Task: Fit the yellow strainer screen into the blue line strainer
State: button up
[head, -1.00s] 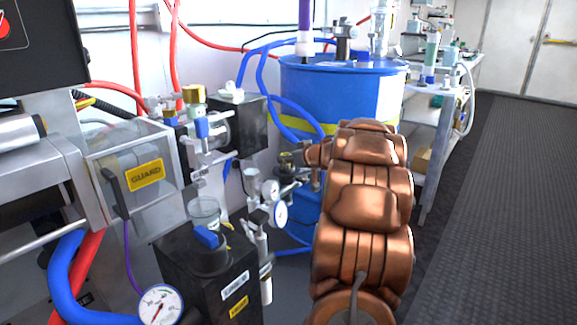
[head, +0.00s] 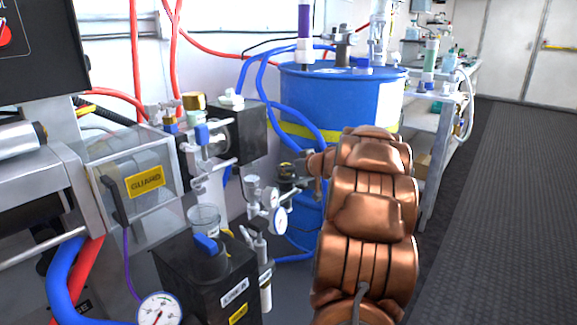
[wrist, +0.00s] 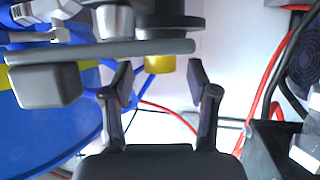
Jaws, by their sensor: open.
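In the wrist view, my gripper (wrist: 160,88) is open, its two dark fingers apart. A short yellow cylinder (wrist: 158,64) shows beyond and between the fingertips, under a grey plate; I cannot tell whether it is the strainer screen. No contact with the fingers is visible. In the head view, my copper arm reaches toward the small fittings in front of the blue drum, and its gripper end is not clear. A blue fitting (head: 202,134) sits on the pipework below a brass cap (head: 193,102); I cannot tell whether it is the line strainer.
The blue drum (head: 335,92) stands behind my arm. Gauges (head: 277,219), a black tank (head: 205,280) and a clear guard box (head: 130,205) crowd the left. A workbench (head: 437,98) stands at the back right. The dark floor (head: 490,220) at right is clear.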

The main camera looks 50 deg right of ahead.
jog(key=p+v, duration=0.4)
jog(key=v, duration=0.7)
jog(key=shift+w, duration=0.1)
